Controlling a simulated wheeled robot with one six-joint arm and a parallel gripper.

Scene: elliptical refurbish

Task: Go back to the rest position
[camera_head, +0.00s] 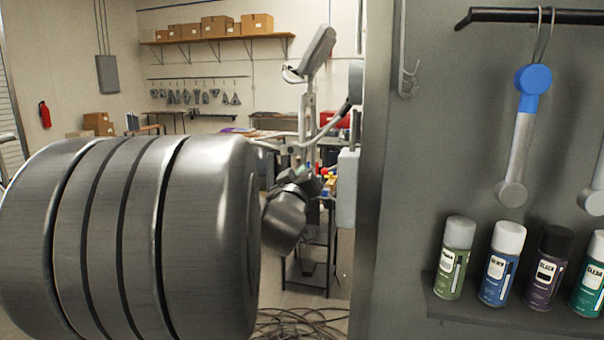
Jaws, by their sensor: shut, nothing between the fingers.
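My arm fills the left of the head view as a large grey ribbed metal cylinder, very close to the camera. Beyond its right end is a smaller dark metal wrist part of mine. My gripper (318,184) shows small and dark at the end of the wrist, in front of the elliptical machine (307,115). It is shut and holds nothing. Its fingertips are hard to make out against the clutter behind. The machine's tilted console (318,50) stands above the gripper. Much of the machine's lower part is hidden by my arm.
A grey panel (480,150) stands close on the right. A blue-and-grey link (523,130) hangs there above several spray cans (455,258) on a ledge (500,312). Cables (300,325) lie on the floor. Workbenches and a shelf of boxes (215,38) are farther back.

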